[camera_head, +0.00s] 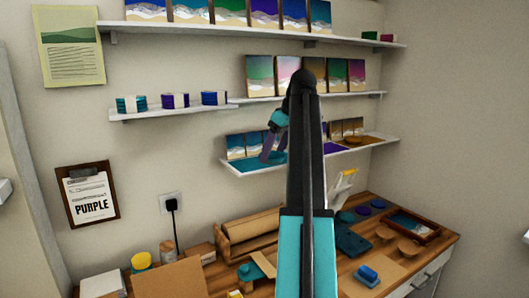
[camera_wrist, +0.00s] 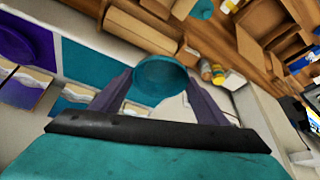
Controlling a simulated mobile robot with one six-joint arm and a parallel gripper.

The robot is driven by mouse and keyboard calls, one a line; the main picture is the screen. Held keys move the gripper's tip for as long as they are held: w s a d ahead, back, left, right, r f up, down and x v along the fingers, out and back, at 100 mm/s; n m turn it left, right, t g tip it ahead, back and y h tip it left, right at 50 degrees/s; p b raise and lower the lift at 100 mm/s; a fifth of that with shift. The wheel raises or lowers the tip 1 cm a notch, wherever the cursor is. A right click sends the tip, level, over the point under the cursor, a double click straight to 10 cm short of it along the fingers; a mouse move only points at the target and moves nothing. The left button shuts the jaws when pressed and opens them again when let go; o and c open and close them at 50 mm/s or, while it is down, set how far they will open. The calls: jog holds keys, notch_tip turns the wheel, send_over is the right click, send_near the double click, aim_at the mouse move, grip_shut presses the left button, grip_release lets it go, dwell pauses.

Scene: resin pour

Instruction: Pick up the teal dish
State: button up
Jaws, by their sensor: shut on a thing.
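The teal dish (camera_wrist: 160,82) is a round, shallow bowl between the two grey-purple fingers of my gripper (camera_wrist: 158,76) in the wrist view. The fingers are shut on it from both sides. In the head view my gripper (camera_head: 270,152) points down at the left part of the lower shelf, over the teal mat (camera_head: 245,166). There the dish cannot be told apart from the mat. The teal mat also shows in the wrist view (camera_wrist: 95,68), beside and behind the dish. Whether the dish still touches the mat is unclear.
Another shelf (camera_head: 180,112) is above left. Below, the workbench (camera_head: 412,250) is crowded with boxes, dishes and a tray. My arm hides the shelf's middle.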

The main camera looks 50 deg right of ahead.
aim_at(277, 162)
jog(key=shift+s+a+r, duration=0.1)
jog(key=shift+s+a, duration=0.1)
jog(key=shift+s, duration=0.75)
jog(key=shift+s+a+r, duration=0.1)
jog(key=shift+s+a, duration=0.1)
jog(key=shift+s, duration=0.75)
